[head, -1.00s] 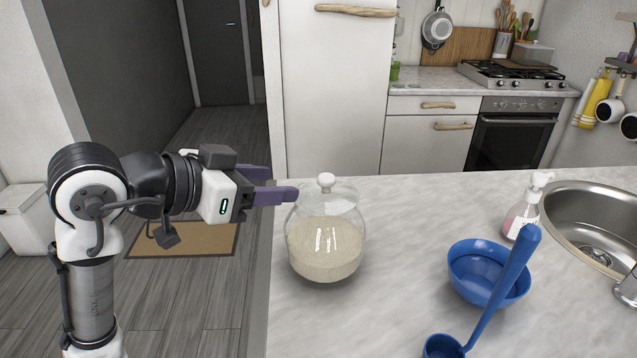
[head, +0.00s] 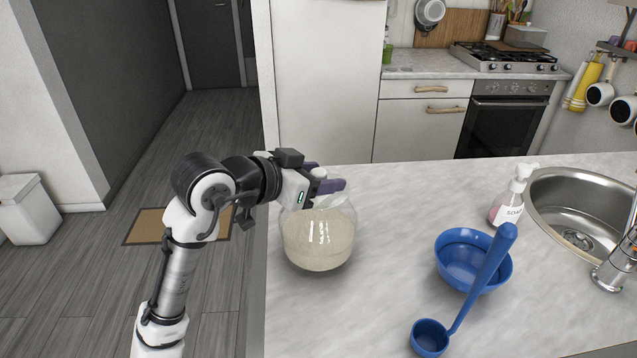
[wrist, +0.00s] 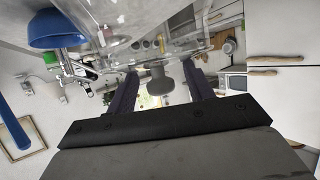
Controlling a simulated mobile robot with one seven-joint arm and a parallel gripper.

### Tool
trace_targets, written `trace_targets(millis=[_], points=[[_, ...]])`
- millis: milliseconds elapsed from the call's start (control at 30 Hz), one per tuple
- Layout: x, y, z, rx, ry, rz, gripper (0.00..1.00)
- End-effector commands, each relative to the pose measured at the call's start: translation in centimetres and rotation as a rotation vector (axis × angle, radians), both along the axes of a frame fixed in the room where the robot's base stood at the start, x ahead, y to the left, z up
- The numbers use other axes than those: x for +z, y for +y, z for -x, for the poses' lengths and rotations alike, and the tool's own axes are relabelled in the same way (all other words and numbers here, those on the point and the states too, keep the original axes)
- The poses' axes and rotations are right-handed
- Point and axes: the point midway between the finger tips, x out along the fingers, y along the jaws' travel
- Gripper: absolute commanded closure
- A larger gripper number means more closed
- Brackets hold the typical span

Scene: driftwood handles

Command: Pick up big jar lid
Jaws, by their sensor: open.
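The big jar lid (head: 319,173) is clear glass with a pale round knob, and it sits on the round glass jar (head: 318,240) of pale grains near the counter's left edge. In the wrist view the lid's knob (wrist: 160,82) shows between the two purple fingers, with the clear glass beyond it. My gripper (head: 326,180) is open at the height of the knob, with its fingers on either side of it. I cannot tell whether a finger touches the knob. My gripper hides part of the lid in the head view.
A blue bowl (head: 471,262) and a blue ladle (head: 483,284) are right of the jar on the counter (head: 385,300). A soap bottle (head: 511,200) stands by the sink (head: 580,210). The counter between jar and bowl is clear.

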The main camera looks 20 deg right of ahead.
Motion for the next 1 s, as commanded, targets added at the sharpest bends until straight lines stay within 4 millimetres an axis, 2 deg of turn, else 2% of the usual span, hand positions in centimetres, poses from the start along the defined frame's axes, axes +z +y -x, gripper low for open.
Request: trace_targets(millis=[133, 167, 500, 800, 1000], points=[[0.0, 0.0, 0.0, 0.0, 0.0, 0.0, 0.48], [0.0, 0.0, 0.0, 0.0, 0.0, 0.0, 0.5], [0.0, 0.0, 0.0, 0.0, 0.001, -0.001, 0.95], [0.0, 0.0, 0.0, 0.0, 0.001, -0.002, 0.96], [1.4, 0.0, 0.0, 0.001, -0.002, -0.002, 0.96]])
